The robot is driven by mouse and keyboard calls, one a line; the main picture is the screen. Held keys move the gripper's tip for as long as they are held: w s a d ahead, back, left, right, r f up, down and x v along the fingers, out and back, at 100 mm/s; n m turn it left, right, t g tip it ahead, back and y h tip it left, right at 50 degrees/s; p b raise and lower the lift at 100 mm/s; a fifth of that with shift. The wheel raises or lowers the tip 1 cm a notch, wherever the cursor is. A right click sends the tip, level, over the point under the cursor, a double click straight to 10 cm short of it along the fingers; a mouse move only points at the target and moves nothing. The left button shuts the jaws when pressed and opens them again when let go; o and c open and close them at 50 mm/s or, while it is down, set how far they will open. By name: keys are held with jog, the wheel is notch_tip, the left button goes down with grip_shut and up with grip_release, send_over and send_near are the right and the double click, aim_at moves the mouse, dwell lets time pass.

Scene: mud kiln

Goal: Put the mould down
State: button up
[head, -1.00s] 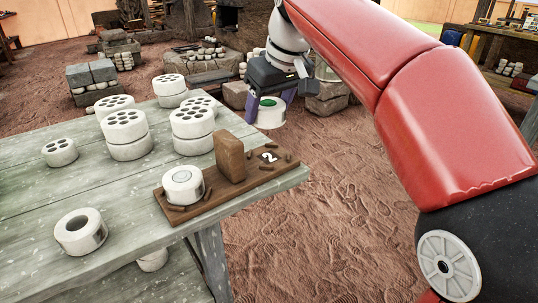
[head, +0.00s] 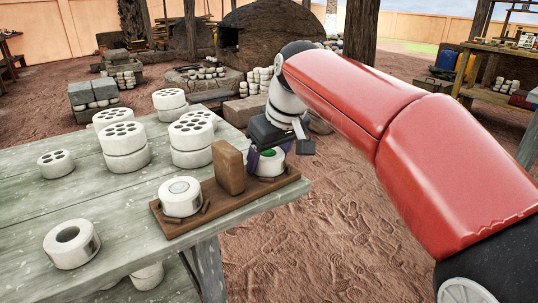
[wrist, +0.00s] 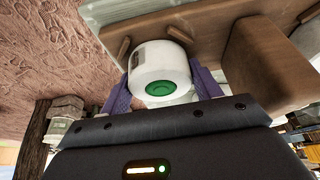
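My gripper (head: 266,157) is shut on a white round mould (head: 272,167) with a green disc in its middle. In the wrist view the mould (wrist: 158,62) sits upright between the two purple fingers. It is over the right part of the brown wooden board (head: 222,207), right of the upright brown block (head: 229,168). I cannot tell whether its base touches the board. The board's "2" is hidden.
The board lies at the right edge of the pale wooden table (head: 130,225). White cylinders with holes (head: 192,140) stand in stacks behind it. A white ring-shaped piece (head: 71,243) is at the front left. The sandy ground right of the table is clear.

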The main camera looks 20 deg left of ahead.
jog(key=o, duration=0.5)
jog(key=shift+r, duration=0.25)
jog(key=p+v, duration=0.3)
jog(key=v, duration=0.9)
jog(key=s+d+f+m+t+h, duration=0.1)
jog(key=s+d+f+m, duration=0.25)
jog(key=d, duration=0.45)
jog(key=s+d+f+m+t+h, duration=0.1)
jog(key=s+d+f+m, duration=0.1)
jog(key=s+d+f, duration=0.45)
jog(key=s+d+f+m, duration=0.1)
jog(key=s+d+f, duration=0.1)
jog(key=d+f, duration=0.1)
jog(key=s+d+f+m+h, duration=0.1)
jog(key=s+d+f+m, duration=0.1)
jog(key=s+d+f, duration=0.1)
jog(key=s+d+f+m, duration=0.2)
jog(key=d+f, duration=0.3)
jog(key=f, duration=0.1)
jog(key=shift+s+d+f+t+h, duration=0.1)
jog(key=shift+s+d+t+h, duration=0.05)
jog(key=shift+s+t+h, duration=0.2)
